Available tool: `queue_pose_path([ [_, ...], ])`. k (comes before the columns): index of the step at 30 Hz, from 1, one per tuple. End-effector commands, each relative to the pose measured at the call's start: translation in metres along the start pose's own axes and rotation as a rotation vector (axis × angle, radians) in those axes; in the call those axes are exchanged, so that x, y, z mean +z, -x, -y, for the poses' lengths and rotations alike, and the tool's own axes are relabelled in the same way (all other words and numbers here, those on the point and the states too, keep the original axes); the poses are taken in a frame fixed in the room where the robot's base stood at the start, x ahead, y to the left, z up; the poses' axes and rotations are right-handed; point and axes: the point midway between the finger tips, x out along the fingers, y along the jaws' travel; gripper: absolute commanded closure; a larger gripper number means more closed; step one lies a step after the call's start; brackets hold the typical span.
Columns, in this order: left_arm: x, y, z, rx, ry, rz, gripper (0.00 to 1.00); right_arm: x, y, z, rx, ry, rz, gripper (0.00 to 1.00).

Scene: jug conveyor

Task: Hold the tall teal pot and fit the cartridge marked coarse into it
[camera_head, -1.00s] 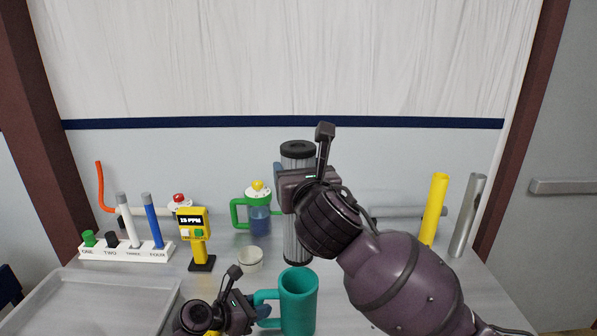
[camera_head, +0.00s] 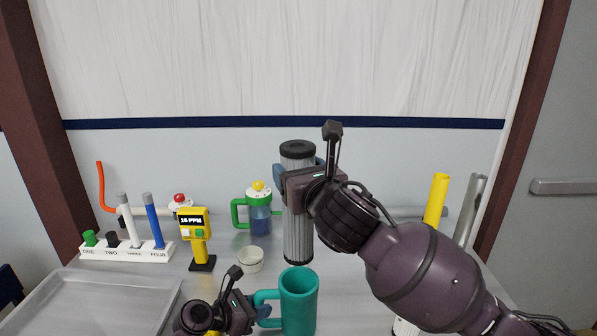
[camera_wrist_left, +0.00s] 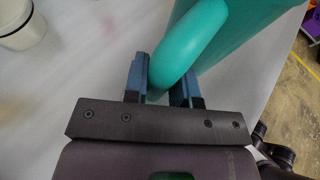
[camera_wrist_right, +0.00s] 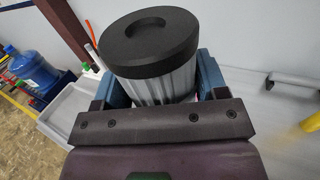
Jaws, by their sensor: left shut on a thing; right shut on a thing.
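The tall teal pot (camera_head: 299,303) stands upright on the table with its handle toward the left. My left gripper (camera_head: 262,311) is shut on the pot's handle; the left wrist view shows the handle (camera_wrist_left: 187,50) between the fingers. My right gripper (camera_head: 296,172) is shut on a pleated grey cartridge (camera_head: 298,225) with a black end cap, held upright. The cap (camera_wrist_right: 148,40) also shows in the right wrist view. The cartridge is above and behind the pot, its lower end near the pot's rim; whether it is over the opening is unclear. No coarse mark is readable on it.
A small white cup (camera_head: 250,260), a yellow meter (camera_head: 199,240) and a green-handled jug (camera_head: 258,215) stand left of the cartridge. A white rack (camera_head: 125,252) holds several pieces. A grey tray (camera_head: 60,290) lies at front left. Yellow (camera_head: 436,200) and grey (camera_head: 470,210) tubes stand right.

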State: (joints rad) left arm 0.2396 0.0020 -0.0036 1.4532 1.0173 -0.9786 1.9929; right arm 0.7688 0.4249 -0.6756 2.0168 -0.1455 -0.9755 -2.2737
Motion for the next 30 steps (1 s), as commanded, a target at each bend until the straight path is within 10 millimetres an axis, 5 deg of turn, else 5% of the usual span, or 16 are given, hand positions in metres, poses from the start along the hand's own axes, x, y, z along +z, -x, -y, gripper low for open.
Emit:
queue_pose_path([
  [20,-0.003,-0.001,0.001,-0.003,0.002,-0.006,1.00,0.001,0.002,0.001,0.094,-0.003,-0.002,0.75],
  [30,-0.004,-0.001,0.002,-0.003,0.002,-0.007,1.00,-0.025,0.002,0.000,0.093,-0.008,-0.005,0.75],
])
